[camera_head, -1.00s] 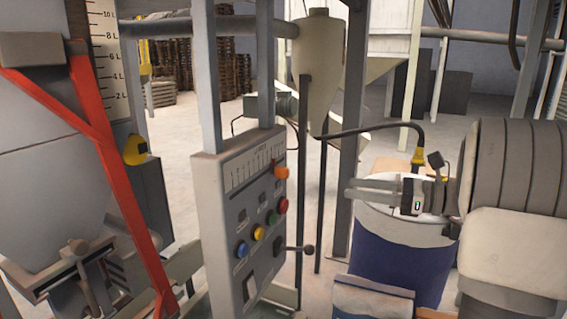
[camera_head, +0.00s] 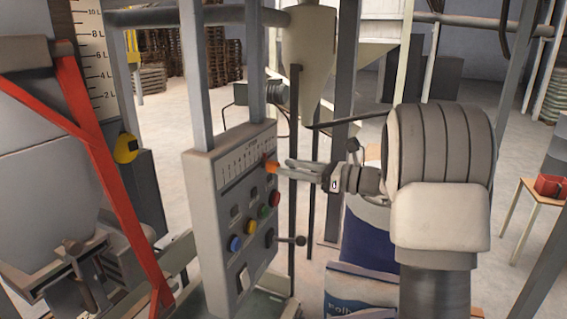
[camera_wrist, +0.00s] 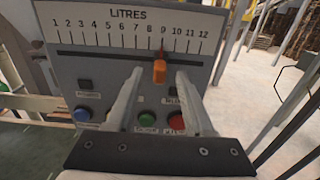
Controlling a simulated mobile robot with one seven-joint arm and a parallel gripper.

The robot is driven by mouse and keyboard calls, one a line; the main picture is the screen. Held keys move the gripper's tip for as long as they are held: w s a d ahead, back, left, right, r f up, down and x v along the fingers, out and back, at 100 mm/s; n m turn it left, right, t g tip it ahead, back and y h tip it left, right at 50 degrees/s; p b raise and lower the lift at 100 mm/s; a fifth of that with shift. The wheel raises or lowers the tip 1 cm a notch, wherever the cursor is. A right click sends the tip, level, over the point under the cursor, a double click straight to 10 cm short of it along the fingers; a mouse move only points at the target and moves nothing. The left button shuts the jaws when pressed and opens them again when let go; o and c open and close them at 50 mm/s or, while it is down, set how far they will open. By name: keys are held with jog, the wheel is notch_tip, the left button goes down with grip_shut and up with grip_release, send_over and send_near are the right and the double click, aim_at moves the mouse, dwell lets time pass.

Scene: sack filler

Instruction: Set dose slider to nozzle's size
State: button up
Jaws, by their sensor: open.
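The dose slider is an orange knob (camera_wrist: 160,70) in a slot under the LITRES scale (camera_wrist: 130,27). Its red pointer stands at about 9. In the head view the knob (camera_head: 271,168) is on the right part of the grey panel (camera_head: 228,205). My gripper (camera_wrist: 159,76) is open, with one finger to each side of the knob and slightly below it in the wrist view. In the head view my gripper (camera_head: 288,168) is just right of the knob; I cannot tell whether it touches. I cannot make out a nozzle size.
Blue, yellow, green and red buttons (camera_head: 275,198) sit below the slider, with a black-knobbed lever (camera_head: 300,241) lower right. A hopper with a litre gauge (camera_head: 91,50) and a red strap (camera_head: 100,150) stand left. A blue-and-white sack (camera_head: 355,290) is below my arm.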

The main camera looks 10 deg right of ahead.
aim_at(271, 165)
jog(key=shift+x, duration=1.15)
grip_shut()
dwell(0.6)
